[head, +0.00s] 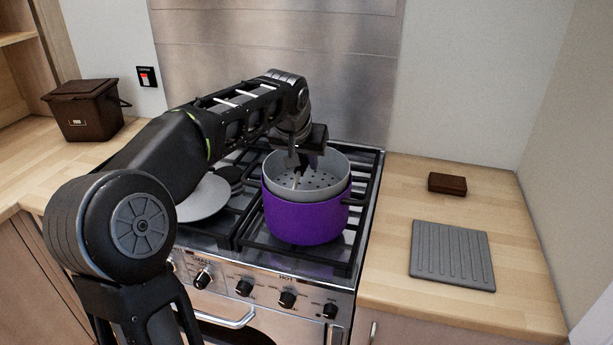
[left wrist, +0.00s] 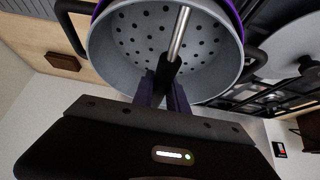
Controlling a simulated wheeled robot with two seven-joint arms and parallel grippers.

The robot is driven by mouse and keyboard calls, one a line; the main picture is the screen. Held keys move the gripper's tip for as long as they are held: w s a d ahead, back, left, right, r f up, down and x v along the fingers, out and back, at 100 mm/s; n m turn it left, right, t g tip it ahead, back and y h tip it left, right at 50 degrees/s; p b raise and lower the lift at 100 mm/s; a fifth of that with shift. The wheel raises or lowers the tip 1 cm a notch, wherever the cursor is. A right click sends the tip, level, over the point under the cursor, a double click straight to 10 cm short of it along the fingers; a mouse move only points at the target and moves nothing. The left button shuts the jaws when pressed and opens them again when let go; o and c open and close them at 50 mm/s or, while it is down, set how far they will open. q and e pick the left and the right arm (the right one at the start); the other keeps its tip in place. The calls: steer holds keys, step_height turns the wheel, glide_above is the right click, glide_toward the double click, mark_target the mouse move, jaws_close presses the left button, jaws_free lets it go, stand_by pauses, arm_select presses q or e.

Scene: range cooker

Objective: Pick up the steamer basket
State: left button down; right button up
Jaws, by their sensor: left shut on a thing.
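The grey steamer basket (head: 334,170) with a perforated base sits in the top of a purple pot (head: 306,221) on the right side of the range cooker. Its rim stands above the pot's rim. My left gripper (head: 298,168) reaches down into the basket from above. In the left wrist view the basket (left wrist: 130,62) fills the upper middle, and my left gripper (left wrist: 163,88) is shut on the central metal post (left wrist: 180,35) of the basket. A strip of the purple pot shows behind the basket's edge. My right gripper is in neither view.
A white plate (head: 204,198) lies on the left burners, partly behind my arm. A ridged grey mat (head: 452,256) and a small brown block (head: 447,184) lie on the right counter. A dark lidded bin (head: 86,112) stands on the left counter. A steel backsplash rises behind the cooker.

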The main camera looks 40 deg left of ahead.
arm_select(q)
step_height(320, 180, up, 11)
steer(key=shift+f+p, duration=0.1)
steer(key=shift+p, duration=0.35)
